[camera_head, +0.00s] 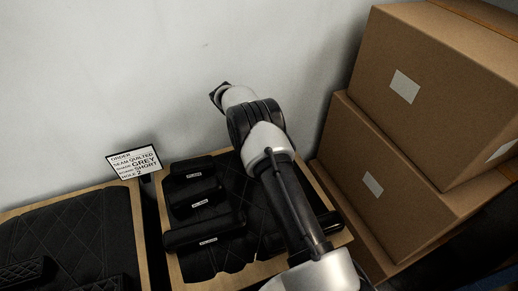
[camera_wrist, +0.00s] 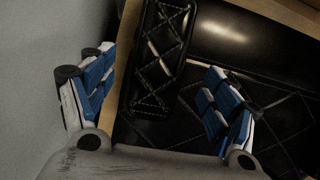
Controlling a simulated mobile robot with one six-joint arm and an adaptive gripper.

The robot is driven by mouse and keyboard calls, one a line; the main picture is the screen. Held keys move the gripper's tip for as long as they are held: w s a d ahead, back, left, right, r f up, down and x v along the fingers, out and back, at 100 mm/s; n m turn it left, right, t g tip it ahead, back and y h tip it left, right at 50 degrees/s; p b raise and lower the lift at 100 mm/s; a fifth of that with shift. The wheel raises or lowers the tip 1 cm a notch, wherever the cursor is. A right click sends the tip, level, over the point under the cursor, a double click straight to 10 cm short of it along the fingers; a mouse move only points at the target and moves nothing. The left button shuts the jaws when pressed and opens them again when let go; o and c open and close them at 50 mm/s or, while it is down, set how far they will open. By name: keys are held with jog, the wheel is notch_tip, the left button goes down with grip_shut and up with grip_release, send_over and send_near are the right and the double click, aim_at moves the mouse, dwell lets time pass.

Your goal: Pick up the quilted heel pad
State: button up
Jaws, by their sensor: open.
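In the wrist view a narrow black pad with diamond quilting stitches (camera_wrist: 160,55) lies near a wooden edge; it looks like the quilted heel pad. My gripper (camera_wrist: 157,72) is open, its blue-padded fingers on either side of the pad's lower part. No finger clearly touches it, and the depth between them is hard to tell. In the head view my arm hides the gripper and the surface below it. I cannot tell which pad there is the one between my fingers.
Several black labelled pads (camera_head: 194,192) lie on a wood-edged board (camera_head: 176,268). Another board (camera_head: 146,247) with quilted black pieces is at lower left. An order sign (camera_head: 135,163) stands between them. Cardboard boxes (camera_head: 430,85) stack at right. A pale wall (camera_head: 120,70) closes the back.

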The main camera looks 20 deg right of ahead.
jog(key=b+x, duration=0.2)
jog(key=x, duration=0.3)
jog(key=shift+w+d+f, duration=0.1)
jog(key=shift+c, duration=0.6)
jog(key=c, duration=1.2)
jog(key=shift+o, duration=0.2)
